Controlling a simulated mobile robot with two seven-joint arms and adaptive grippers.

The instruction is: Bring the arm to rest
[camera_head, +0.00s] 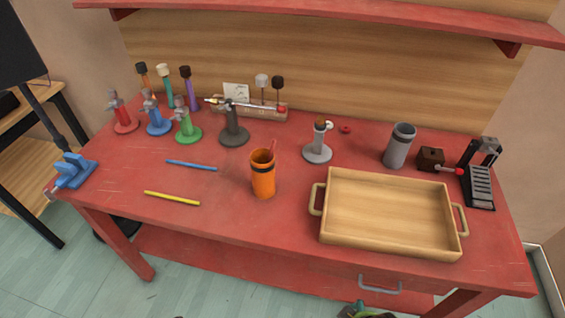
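Neither of my grippers can be made out in the head view, and no arm of mine is clearly seen over the red workbench (270,228). A small grey and green shape (362,311) is cut off at the bottom edge; I cannot tell what it is. An orange cup (263,178) with a dark band stands upright mid-bench, with a thin red stick in it. A blue stick (191,165) and a yellow stick (172,198) lie on the bench to its left. A wooden tray (385,213) with two handles sits empty at the front right.
Red, blue, green and dark stands (234,132) fill the back left. A grey post (317,149), grey cylinder (399,147), brown block (430,158) and black-grey device (479,185) stand at right. A blue vise-like piece (73,170) sits at the left edge. A shelf (330,14) overhangs the back.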

